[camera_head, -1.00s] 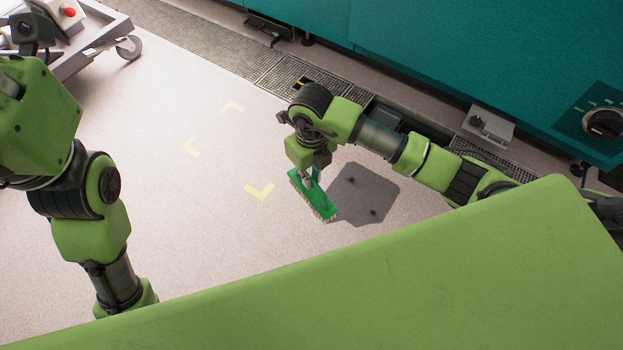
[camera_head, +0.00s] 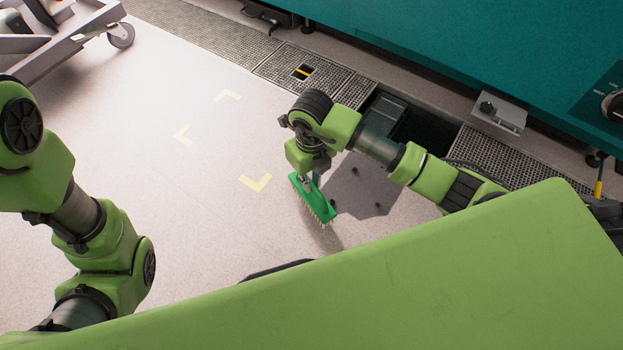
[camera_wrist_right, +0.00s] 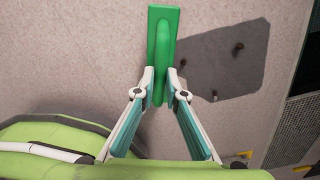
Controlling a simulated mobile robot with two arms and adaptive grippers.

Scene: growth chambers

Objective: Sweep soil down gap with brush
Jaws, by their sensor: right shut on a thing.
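The green brush (camera_head: 314,201) has pale bristles pointing down at the floor, beside the left edge of a dark grey patch (camera_head: 365,185). Small dark lumps (camera_head: 377,204) lie on this patch, which looks like the soil; some of the darkness may be shadow. My right gripper (camera_head: 312,180) is shut on the brush handle, and the wrist view shows both fingers closed around it (camera_wrist_right: 162,80). I cannot tell if the bristles touch the floor. The dark gap (camera_head: 432,133) lies open in the floor channel beyond the patch, partly behind my right arm. My left gripper is out of view.
Metal gratings (camera_head: 330,82) run on both sides of the gap, along a teal cabinet (camera_head: 450,45). A wheeled cart (camera_head: 85,40) stands at the upper left. Yellow corner marks (camera_head: 256,183) lie on clear floor left of the brush.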

